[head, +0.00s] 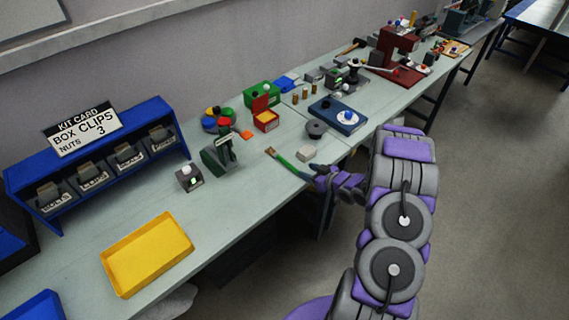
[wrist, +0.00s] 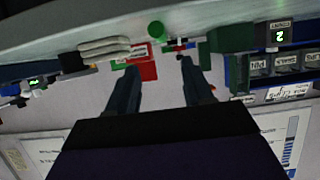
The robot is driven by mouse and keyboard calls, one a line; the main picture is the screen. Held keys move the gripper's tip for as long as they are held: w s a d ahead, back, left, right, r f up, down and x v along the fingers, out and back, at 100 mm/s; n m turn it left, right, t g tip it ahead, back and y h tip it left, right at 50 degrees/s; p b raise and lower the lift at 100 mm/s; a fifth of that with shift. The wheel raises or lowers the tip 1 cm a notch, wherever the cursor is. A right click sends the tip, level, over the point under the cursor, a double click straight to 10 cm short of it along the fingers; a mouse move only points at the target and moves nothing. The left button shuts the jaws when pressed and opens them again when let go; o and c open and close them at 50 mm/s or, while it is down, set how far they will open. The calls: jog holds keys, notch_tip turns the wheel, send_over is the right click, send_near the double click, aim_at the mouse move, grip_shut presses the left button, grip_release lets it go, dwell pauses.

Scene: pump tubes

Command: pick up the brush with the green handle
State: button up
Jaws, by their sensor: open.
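The brush with the green handle (head: 290,166) lies on the pale bench near its front edge in the head view. Its tan bristles point to the back left, and the handle end points toward my gripper. My gripper (head: 317,177) is at the bench's front edge, just right of the handle end. In the wrist view my gripper (wrist: 159,64) has its two dark fingers apart with nothing held between them. A round green end (wrist: 157,29) shows beyond the fingertips there; it looks like the brush handle seen end-on.
A grey block (head: 306,154) sits close behind the handle. A dark round disc (head: 316,129) and a blue box (head: 338,115) stand farther back. A green device (head: 220,154) stands left of the brush, a yellow tray (head: 146,253) front left. The bench between device and brush is clear.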

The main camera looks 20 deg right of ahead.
aim_at(291, 165)
jog(key=x, duration=0.5)
jog(key=shift+a, duration=0.15)
jog(key=x, duration=0.2)
jog(key=b+x, duration=0.1)
jog(key=x, duration=0.2)
jog(key=shift+f, duration=0.25)
jog(key=shift+s, duration=0.1)
grip_shut()
